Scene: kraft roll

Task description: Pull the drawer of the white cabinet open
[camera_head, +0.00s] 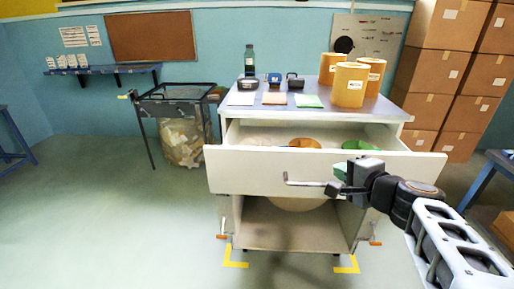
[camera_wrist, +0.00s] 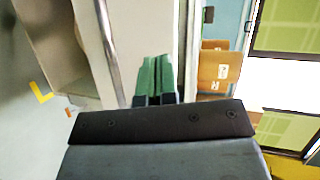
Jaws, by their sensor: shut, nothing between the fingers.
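The white cabinet (camera_head: 230,220) stands in the middle of the head view. Its drawer (camera_head: 250,170) is pulled well out, and its inside shows from above. A metal bar handle (camera_head: 305,183) crosses the drawer front; its right end is partly hidden by my gripper. My gripper (camera_head: 341,171) is shut and empty, by the right part of the drawer front. In the wrist view its green fingertips (camera_wrist: 156,72) are together, and the handle bar (camera_wrist: 108,45) runs to their left, apart from them and not between them.
Inside the drawer are an orange item (camera_head: 305,143) and a green item (camera_head: 360,146). Several kraft rolls (camera_head: 350,85) and a dark bottle (camera_head: 249,60) stand on the cabinet top. Stacked cartons (camera_head: 440,70) rise at right, a wire cart (camera_head: 175,105) at left. The left floor is clear.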

